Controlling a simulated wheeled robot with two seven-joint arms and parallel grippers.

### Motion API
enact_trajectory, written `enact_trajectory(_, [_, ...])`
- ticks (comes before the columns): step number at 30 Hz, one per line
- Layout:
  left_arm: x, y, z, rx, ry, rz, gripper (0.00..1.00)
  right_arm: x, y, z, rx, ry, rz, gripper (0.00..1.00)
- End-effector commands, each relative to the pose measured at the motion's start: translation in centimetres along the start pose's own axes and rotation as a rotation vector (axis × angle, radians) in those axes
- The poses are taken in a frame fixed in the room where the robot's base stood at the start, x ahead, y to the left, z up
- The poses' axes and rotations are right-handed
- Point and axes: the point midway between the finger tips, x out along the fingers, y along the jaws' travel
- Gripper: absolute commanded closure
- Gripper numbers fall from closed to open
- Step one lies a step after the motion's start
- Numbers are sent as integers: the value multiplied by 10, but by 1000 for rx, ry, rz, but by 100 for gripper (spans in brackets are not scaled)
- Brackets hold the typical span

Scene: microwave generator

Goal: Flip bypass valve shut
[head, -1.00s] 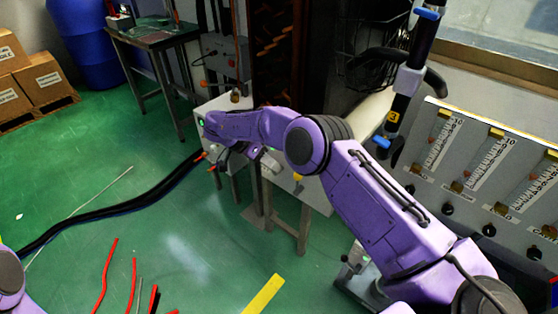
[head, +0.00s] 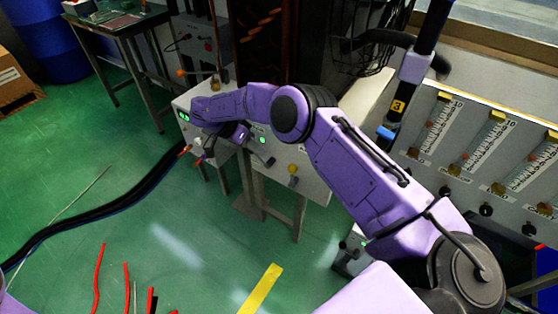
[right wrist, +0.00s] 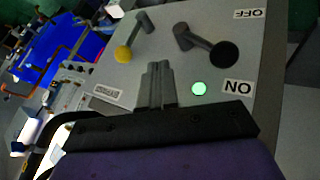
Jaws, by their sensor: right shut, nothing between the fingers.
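A grey-white box panel (head: 310,182) carries two levers. One lever has a yellow knob (head: 293,169), also in the right wrist view (right wrist: 123,54). The other lever ends in a black knob (right wrist: 223,54) and sits between ON and OFF labels, nearer neither clearly. A green light (right wrist: 199,88) glows beside ON. A small label (right wrist: 107,93) near the yellow-knob lever is unreadable, so I cannot tell which lever is the bypass valve. My right gripper (right wrist: 158,76) is shut and empty over the panel, between the levers, touching neither visibly. My left gripper is out of view.
Dark hoses (head: 110,200) run across the green floor to the box's left side. A metal worktable (head: 125,25) stands behind it. A gauge panel (head: 470,160) is at the right, with a black pole (head: 412,75) before it.

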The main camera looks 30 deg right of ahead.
Motion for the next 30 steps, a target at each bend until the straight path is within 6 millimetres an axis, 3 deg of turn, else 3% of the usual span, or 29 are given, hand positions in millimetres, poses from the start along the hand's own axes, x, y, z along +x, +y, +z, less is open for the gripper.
enact_trajectory(8, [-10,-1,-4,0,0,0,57,61,2,-1,-1,-2,3,100])
enact_trajectory(16, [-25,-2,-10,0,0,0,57,70,34,-4,1,-1,0,100])
enact_trajectory(30, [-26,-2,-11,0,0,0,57,72,37,-3,1,-1,-5,100])
